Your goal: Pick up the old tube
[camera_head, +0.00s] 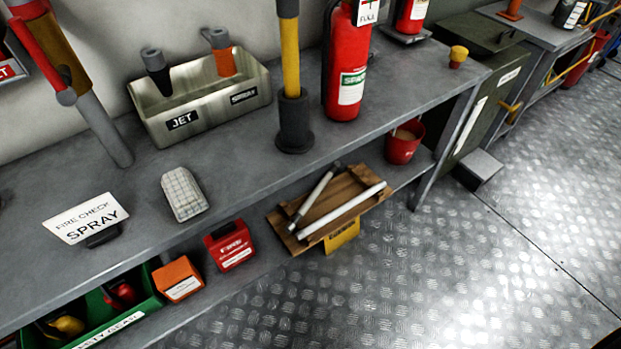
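Two tubes lie side by side on a brown wooden tray (362,173) on the lower shelf. One tube (313,197) is greyish with darker ends. The other tube (342,211) is plain white and looks cleaner. The greyish one looks like the old tube, but no label on either tube can be read. A yellow tag (342,237) hangs at the tray's front edge. Neither of my grippers is in view.
The grey upper shelf (130,160) overhangs the lower one. It carries a metal nozzle bin (207,112), a red extinguisher (347,65) and a sign (85,217). A red bucket (402,146) stands right of the tray. The metal floor (450,260) in front is clear.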

